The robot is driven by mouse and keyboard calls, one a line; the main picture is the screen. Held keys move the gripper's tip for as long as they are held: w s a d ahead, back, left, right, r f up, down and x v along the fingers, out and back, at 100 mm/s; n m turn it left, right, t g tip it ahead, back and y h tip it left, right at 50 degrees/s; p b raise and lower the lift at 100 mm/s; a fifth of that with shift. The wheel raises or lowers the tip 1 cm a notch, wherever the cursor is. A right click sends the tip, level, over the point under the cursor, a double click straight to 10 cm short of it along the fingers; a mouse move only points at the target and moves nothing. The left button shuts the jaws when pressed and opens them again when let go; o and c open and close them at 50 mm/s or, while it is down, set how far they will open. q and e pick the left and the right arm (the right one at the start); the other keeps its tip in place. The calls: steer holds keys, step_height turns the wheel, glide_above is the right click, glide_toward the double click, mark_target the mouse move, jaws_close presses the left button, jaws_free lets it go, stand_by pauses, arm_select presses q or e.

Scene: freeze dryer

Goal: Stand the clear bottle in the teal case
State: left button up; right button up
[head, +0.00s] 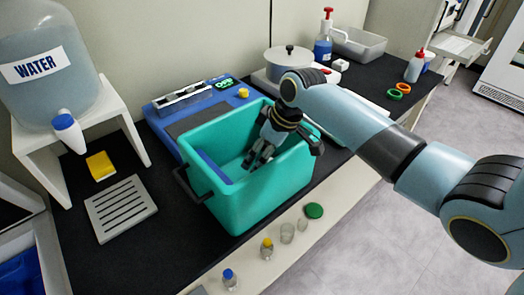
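The teal case (262,205) stands open at the middle of the dark bench, with dark handles at its ends. My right gripper (256,161) reaches down into it from the upper right, its fingers below the rim. I cannot tell whether the fingers are open or shut, or whether they hold anything. No clear bottle shows plainly inside the case. My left gripper is not in view.
Small clear glass vessels (287,233) and a green disc (313,211) are along the front edge. A blue device (178,106) stands behind the case. A water jug (45,75) on a white stand and a slotted grey tray (120,207) are at left. A pot (289,62) is behind.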

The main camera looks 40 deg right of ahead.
steer(key=v, duration=1.2)
steer(key=shift+r, duration=0.15)
